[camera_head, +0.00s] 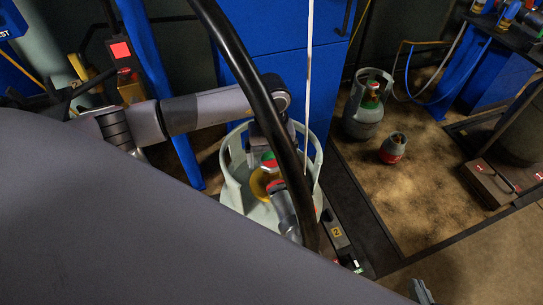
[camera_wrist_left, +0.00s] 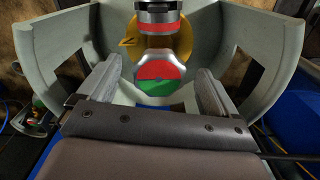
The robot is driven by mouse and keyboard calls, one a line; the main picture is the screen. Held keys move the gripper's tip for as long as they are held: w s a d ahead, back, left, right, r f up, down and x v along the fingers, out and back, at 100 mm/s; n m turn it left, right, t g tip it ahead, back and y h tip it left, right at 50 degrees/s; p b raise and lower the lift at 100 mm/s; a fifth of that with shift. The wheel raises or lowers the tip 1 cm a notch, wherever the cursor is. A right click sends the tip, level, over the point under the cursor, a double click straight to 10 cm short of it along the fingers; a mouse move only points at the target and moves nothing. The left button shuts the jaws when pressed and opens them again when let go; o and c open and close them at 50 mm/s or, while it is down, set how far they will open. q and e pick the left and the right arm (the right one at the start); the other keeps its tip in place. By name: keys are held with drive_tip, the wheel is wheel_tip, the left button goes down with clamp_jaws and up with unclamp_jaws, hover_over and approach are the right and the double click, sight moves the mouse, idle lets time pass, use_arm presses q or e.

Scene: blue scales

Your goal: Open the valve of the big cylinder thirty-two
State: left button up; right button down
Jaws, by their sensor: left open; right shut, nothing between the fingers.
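The big cylinder (camera_head: 234,190) is pale grey-green with a raised collar and stands in the middle of the head view. Its collar (camera_wrist_left: 265,60) surrounds the scene in the left wrist view. The red and green valve knob (camera_head: 268,160) sits inside the collar and shows as a faceted disc (camera_wrist_left: 160,72) in the wrist view. My left gripper (camera_wrist_left: 156,90) is open, with one finger on each side of the knob; contact is not clear. In the head view my left gripper (camera_head: 264,150) is partly hidden. My right gripper (camera_head: 421,291) is shut and empty at the bottom right.
A yellow part (camera_head: 261,184) and a grey, red-banded fitting (camera_wrist_left: 158,22) lie by the knob. A black hose (camera_head: 248,75) crosses in front. A small grey cylinder (camera_head: 363,122) and a smaller red-grey one (camera_head: 393,149) stand right. A scale display (camera_head: 337,232) reads 2.

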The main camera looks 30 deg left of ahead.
use_arm(q)
drive_tip(key=c, duration=1)
drive_tip(key=shift+c, duration=0.2)
